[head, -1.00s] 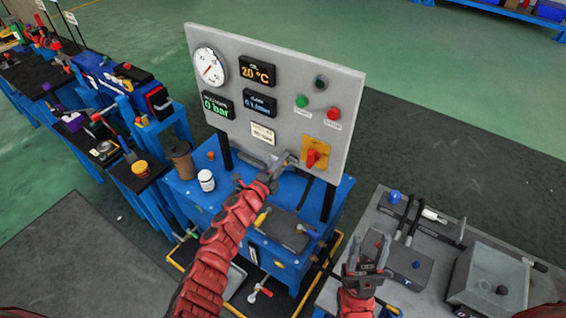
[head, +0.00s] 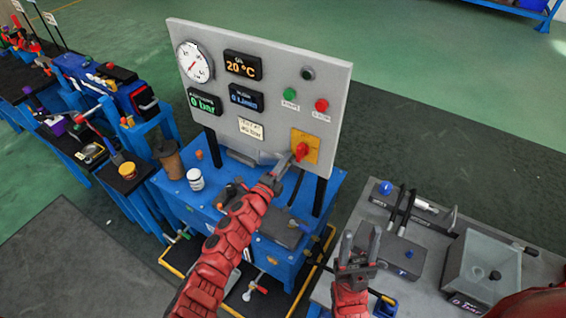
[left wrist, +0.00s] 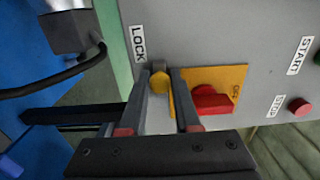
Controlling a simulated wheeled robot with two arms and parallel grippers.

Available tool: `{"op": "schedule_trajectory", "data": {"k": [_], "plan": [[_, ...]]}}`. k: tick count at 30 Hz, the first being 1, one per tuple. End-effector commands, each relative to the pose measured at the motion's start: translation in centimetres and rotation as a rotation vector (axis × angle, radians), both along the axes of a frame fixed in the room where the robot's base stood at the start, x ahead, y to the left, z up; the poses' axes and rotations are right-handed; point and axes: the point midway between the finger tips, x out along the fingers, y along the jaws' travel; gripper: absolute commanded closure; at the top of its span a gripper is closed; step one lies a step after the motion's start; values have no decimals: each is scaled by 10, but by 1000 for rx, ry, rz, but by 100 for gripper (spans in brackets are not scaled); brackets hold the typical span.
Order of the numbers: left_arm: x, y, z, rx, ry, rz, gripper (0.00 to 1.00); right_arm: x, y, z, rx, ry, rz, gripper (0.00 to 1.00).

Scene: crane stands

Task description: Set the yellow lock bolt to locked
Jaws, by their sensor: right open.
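The yellow lock bolt (left wrist: 160,82) shows in the left wrist view as a small round yellow knob on the grey panel, beside the LOCK label (left wrist: 138,43). My left gripper (left wrist: 161,76) has its two fingertips on either side of the knob, close to the panel. I cannot tell whether the fingers press on it. In the head view my left gripper (head: 282,163) reaches the panel's lower right and hides the bolt. The red handle (left wrist: 208,100) on its yellow plate is just right of the fingers. My right gripper (head: 359,246) is open and empty.
The grey panel (head: 225,120) carries a gauge, displays, a green button (head: 290,94) and a red button (head: 321,105). A white jar (head: 195,179) and brown cup (head: 169,160) stand on the blue stand. A grey bench (head: 428,230) with fixtures lies to the right.

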Motion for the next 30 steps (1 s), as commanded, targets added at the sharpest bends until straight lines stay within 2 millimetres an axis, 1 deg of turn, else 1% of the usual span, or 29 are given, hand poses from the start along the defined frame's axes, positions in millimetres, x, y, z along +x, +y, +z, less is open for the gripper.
{"op": "schedule_trajectory", "data": {"k": [1, 4, 5, 13, 17, 23, 25, 28, 30], "plan": [[-1, -1, -1, 0, 1, -3, 61, 0, 0, 0, 0, 0, 0, 50], [-1, -1, -1, 0, 1, -2, 43, 0, 0, 0, 0, 0, 0, 50], [-1, -1, -1, 0, 1, -2, 41, 0, 0, 0, 0, 0, 0, 50], [0, 0, -1, 0, 0, -1, 41, 0, 0, 0, 0, 0, 0, 50], [-4, 4, -2, 1, -1, 1, 41, 0, 0, -2, 0, 0, 0, 50], [-26, 16, -4, 2, 0, -4, 41, 0, 0, -11, 0, 0, 0, 50], [-36, 25, -6, 5, 0, 0, 41, 0, 0, -15, 0, 0, 0, 50], [-52, 33, -5, 3, 1, -5, 41, 0, 0, -21, 0, 0, 0, 50], [-62, 42, -4, 2, -2, -1, 41, 0, 0, -26, 0, 0, 0, 50]]}}
